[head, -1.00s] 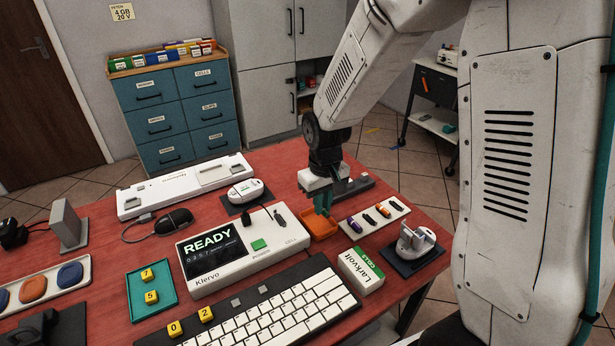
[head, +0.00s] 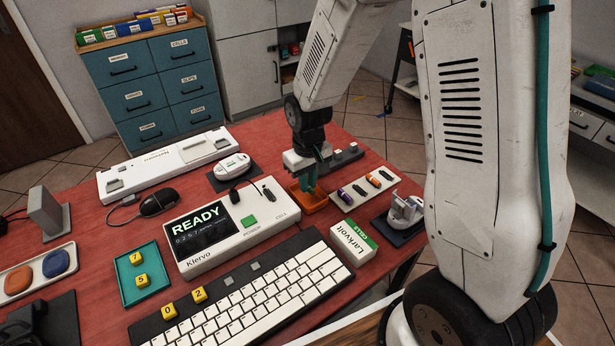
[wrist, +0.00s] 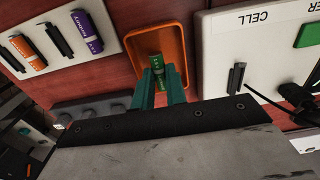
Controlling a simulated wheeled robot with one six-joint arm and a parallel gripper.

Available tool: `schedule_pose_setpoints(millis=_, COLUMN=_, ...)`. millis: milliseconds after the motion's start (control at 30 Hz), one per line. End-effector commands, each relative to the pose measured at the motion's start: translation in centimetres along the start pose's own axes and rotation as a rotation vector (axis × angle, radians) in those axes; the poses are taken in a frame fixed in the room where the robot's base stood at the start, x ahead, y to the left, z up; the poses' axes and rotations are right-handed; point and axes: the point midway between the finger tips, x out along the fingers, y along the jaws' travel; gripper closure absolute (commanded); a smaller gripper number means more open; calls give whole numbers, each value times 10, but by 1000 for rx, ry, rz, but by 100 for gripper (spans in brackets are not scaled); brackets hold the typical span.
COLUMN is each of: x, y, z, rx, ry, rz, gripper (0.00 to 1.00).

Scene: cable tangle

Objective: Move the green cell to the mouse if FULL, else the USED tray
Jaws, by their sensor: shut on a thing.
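My gripper (head: 308,184) points down over the orange tray (head: 318,206), its teal fingers shut on the green cell (wrist: 156,66). In the wrist view the cell's printed end shows between the fingertips, against the orange tray (wrist: 182,55). I cannot tell whether the cell touches the tray floor. No label shows on the tray. The white Klervo tester (head: 215,262) reads READY. A black mouse (head: 158,203) lies left of it. A white mouse-like device (head: 232,166) sits on a dark pad behind it, and another white device (head: 404,210) stands on a dark pad at right.
A pale rack (head: 350,203) with several cells lies right of the tray. A Larkvolt box (head: 353,242) and a keyboard (head: 262,298) stand in front. A long white device (head: 165,166) lies at the back left. Dark cables rise near the tester's slots.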

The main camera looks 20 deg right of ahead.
Motion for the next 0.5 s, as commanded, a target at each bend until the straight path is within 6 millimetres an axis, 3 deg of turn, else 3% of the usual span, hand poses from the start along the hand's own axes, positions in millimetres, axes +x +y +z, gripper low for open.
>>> schedule_pose_setpoints(millis=400, x=0, y=0, z=0, rx=0, ry=0, rz=0, gripper=100)
schedule_pose_setpoints(millis=433, x=0, y=0, z=0, rx=0, ry=0, rz=0, gripper=84)
schedule_pose_setpoints(millis=500, x=0, y=0, z=0, rx=0, ry=0, rz=0, gripper=64)
